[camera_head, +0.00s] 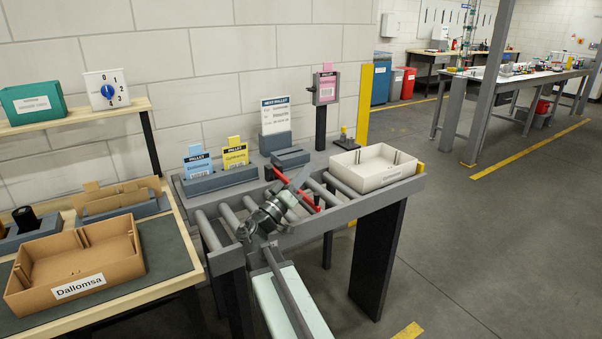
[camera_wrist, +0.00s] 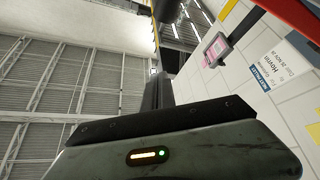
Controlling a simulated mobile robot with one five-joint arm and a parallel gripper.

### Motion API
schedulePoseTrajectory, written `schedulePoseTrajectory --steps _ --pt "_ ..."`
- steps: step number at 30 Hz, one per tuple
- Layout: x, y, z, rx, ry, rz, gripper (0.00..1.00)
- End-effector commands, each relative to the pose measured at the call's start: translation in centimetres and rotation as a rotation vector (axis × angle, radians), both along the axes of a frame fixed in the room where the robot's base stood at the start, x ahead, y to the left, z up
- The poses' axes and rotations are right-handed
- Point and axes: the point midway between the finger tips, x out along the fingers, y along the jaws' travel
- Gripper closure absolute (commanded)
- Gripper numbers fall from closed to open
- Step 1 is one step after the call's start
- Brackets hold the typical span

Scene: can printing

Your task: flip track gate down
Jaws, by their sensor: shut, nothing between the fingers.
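The track gate looks like a red bar (camera_head: 308,201) lying slantwise across the roller track (camera_head: 232,216), partly hidden behind my gripper. Whether it is up or down I cannot tell for sure. A red edge (camera_wrist: 292,14) also shows at the top right of the wrist view. My gripper (camera_head: 299,180) is over the rollers, close beside the red bar; contact cannot be made out. In the wrist view its dark fingers (camera_wrist: 157,92) are together, with nothing held.
A cream tray (camera_head: 372,168) sits at the track's right end. Blue and yellow pallet cards stand in a grey holder (camera_head: 222,182) behind the track. A sign (camera_head: 275,117) and a post with a pink card (camera_head: 327,90) stand behind. A cardboard tray (camera_head: 76,268) is on the left table.

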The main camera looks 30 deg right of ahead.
Motion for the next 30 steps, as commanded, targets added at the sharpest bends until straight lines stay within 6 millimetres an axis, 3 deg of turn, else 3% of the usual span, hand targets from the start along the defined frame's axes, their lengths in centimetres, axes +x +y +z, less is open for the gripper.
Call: schedulePoseTrajectory --steps 16,25,27,30 --pt "0.5 1.1 0.2 0.0 0.001 0.016 1.0" --pt "0.6 1.9 5.0 0.0 0.001 0.016 1.0" --pt "0.6 3.2 2.5 0.001 0.0 0.018 1.0" --pt "0.5 5.0 1.4 0.0 0.0 0.019 1.0"
